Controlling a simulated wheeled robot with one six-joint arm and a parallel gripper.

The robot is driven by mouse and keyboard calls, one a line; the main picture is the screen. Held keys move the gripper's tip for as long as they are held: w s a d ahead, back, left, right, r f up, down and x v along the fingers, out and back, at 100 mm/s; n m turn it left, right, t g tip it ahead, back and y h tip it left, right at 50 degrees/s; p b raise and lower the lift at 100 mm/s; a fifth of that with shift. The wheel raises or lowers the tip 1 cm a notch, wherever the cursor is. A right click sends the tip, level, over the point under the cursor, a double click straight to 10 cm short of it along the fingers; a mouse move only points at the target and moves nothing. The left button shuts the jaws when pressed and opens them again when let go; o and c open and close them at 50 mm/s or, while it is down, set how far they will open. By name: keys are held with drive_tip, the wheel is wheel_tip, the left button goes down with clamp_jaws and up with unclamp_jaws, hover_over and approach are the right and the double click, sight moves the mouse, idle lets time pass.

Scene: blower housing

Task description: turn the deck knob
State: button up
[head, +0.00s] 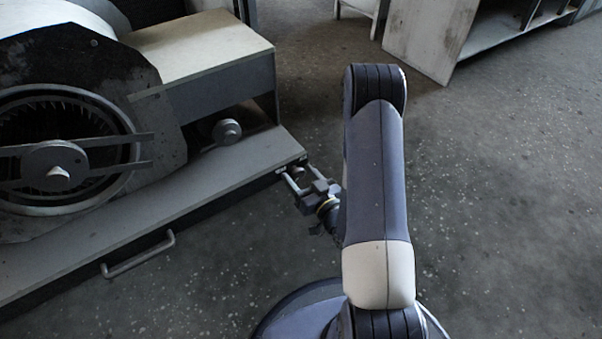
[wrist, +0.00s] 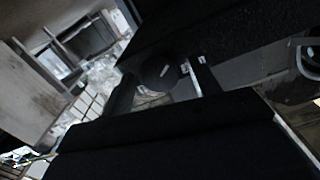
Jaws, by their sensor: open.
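The deck knob is a small dark round cap with a pale index mark. It shows in the wrist view (wrist: 158,73), and in the head view it is a small dark shape at the right end of the grey deck (head: 215,170). My gripper (head: 295,172) is at that end of the deck with its fingers apart. In the wrist view my gripper (wrist: 162,88) has one finger on each side of the knob. I cannot tell whether either finger touches it. The gripper body hides the lower part of the wrist view.
The blower housing (head: 85,75) with its round barred opening stands at the left. A grey round knob or hub (head: 227,131) sits on the deck behind. A handle bar (head: 138,254) juts from the deck's front. Pale cabinets (head: 428,35) stand at the back; the floor at right is clear.

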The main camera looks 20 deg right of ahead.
drive_tip(key=shift+c, duration=0.5)
drive_tip(key=c, duration=0.9)
drive_tip(key=shift+f+n+b, duration=0.1)
drive_tip(key=shift+n+b, duration=0.2)
drive_tip(key=shift+b, duration=0.2)
